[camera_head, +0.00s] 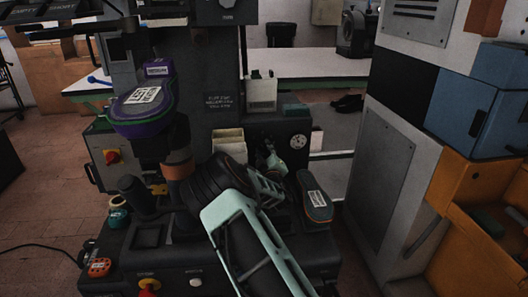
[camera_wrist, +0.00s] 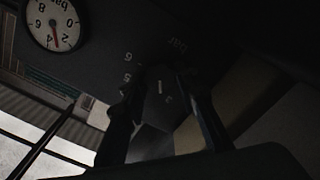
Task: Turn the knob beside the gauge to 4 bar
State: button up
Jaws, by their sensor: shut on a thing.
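The round white gauge (camera_wrist: 52,22) is at the upper left of the wrist view, upside down. Its red needle points down, near the 4 and the 2. The dark knob (camera_wrist: 160,95) is beside it, with printed digits and "bar" on the panel around it. My gripper (camera_wrist: 163,112) has its two dark fingers on either side of the knob and is shut on it. In the head view the gauge (camera_head: 298,141) shows on the dark machine front, to the right of my gripper (camera_head: 266,153). The knob is hidden there.
A sole-shaped shoe piece (camera_head: 317,199) lies on the machine bed, right of my arm. A purple-rimmed shoe form (camera_head: 142,104) is at the left. A grey cabinet (camera_head: 375,170) and orange bin (camera_head: 470,210) stand close on the right.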

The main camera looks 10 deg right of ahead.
jog(key=shift+d+m+b, duration=0.1)
jog(key=shift+m+b, duration=0.55)
jog(key=shift+m, duration=0.55)
jog(key=shift+m+b, duration=1.35)
jog(key=shift+m, duration=0.75)
jog(key=o, duration=1.2)
jog(key=shift+c, duration=0.2)
jog(key=shift+s, duration=0.1)
jog(key=s, duration=1.2)
jog(key=shift+w+r, duration=0.1)
